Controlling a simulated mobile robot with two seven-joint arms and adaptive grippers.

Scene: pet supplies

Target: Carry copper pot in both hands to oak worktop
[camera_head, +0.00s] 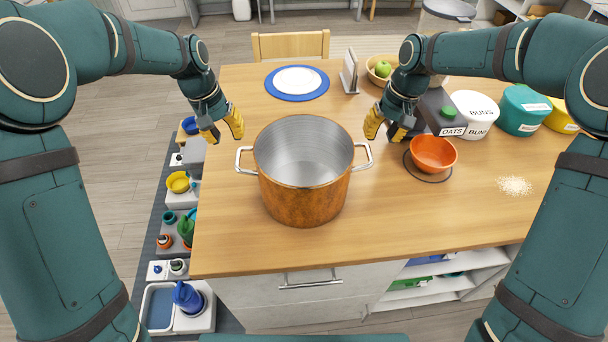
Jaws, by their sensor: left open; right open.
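The copper pot (303,197) stands upright on a wooden worktop (400,215) in the head view. It is open at the top, looks empty, and has a silver handle on its left and another on its right. My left gripper (222,127) is open, above and behind the left handle, apart from it. My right gripper (383,124) is open, above and behind the right handle, also apart from it. Whether this wooden worktop is the oak worktop of the task, I cannot tell.
An orange bowl (434,151) on a dark round mat and a dark canister labelled OATS (441,112) stand close to my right gripper. A blue plate (316,91), a fruit bowl (377,79) and a white BUNS canister (474,105) stand farther back. The worktop's front left is clear.

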